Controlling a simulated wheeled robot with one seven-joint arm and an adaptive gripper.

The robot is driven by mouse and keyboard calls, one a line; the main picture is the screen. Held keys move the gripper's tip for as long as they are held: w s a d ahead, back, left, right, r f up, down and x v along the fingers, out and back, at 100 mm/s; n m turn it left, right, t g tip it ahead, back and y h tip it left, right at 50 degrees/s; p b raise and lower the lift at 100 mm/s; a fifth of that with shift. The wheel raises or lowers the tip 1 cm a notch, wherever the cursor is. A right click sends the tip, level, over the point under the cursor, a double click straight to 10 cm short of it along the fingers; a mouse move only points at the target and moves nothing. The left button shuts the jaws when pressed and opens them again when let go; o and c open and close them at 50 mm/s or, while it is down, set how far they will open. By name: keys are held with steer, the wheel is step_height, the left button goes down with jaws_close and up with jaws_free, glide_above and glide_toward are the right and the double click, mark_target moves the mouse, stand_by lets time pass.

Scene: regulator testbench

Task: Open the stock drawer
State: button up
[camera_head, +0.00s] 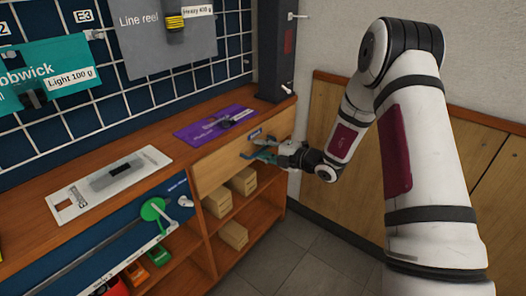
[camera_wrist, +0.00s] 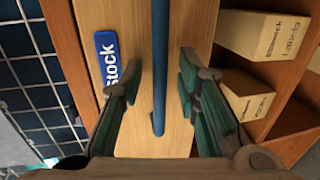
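The stock drawer (camera_head: 217,168) is a light wooden front under the right end of the bench top and looks shut. In the wrist view, the drawer front (camera_wrist: 140,30) carries a blue "Stock" label (camera_wrist: 107,62). A blue bar handle (camera_wrist: 159,70) runs along the front. My gripper (camera_head: 262,152) is at the drawer front near its right end. In the wrist view, my gripper (camera_wrist: 156,95) is open, with a teal-padded finger on each side of the handle and a gap to the bar on both sides. The handle is hard to make out in the head view.
Cardboard boxes (camera_head: 232,235) stand on open shelves below the drawer. A purple mat (camera_head: 205,127) and a grey-white board (camera_head: 95,195) lie on the bench top. A dark post (camera_head: 278,50) rises at the bench's right end. Tiled floor (camera_head: 310,250) is clear in front.

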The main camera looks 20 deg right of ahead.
jaws_close()
steer(key=shift+s, duration=0.1)
steer(key=f+p+v, duration=0.2)
steer(key=p+v, duration=0.1)
steer(key=v, duration=0.6)
steer(key=f+p+v, duration=0.2)
steer(key=p+v, duration=0.2)
steer(key=v, duration=0.6)
steer(key=shift+s+d, duration=0.2)
steer(key=shift+s, duration=0.15)
jaws_free()
